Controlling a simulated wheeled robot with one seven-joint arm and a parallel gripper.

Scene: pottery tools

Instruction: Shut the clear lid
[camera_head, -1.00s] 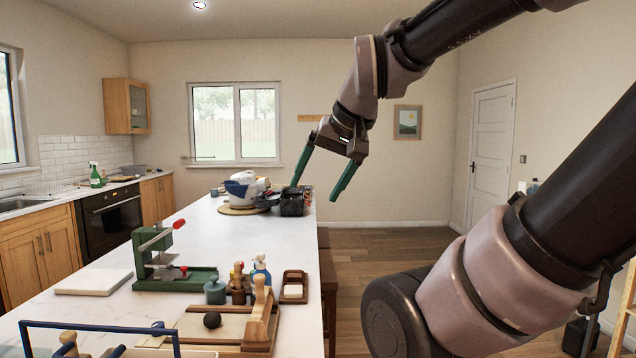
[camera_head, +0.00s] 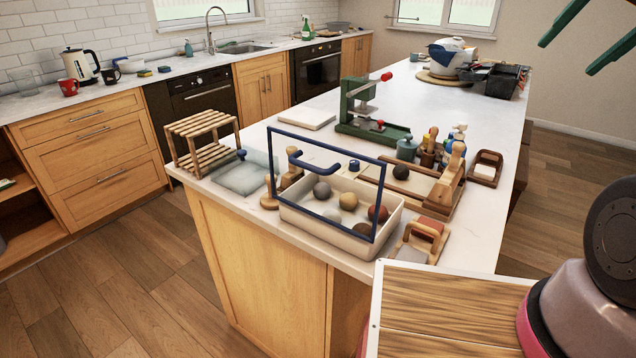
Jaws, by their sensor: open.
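The clear lid (camera_head: 338,166) has a dark blue frame and a blue handle. It stands raised, nearly upright, at a cream box (camera_head: 335,233) on the near end of the white counter. Through it and over the rim I see several clay balls in grey, tan and brown inside the box. My gripper (camera_head: 580,45) shows only in part at the top right corner. Its two green fingers are apart, with nothing between them, and it is far from the lid, to the right and above.
A wooden slatted rack (camera_head: 203,137) stands left of the box, and a green press (camera_head: 370,113) behind it. A board with wooden handles (camera_head: 450,182) and a small wooden tool (camera_head: 420,240) stand close on the right. A wooden-topped surface (camera_head: 450,310) is in front right.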

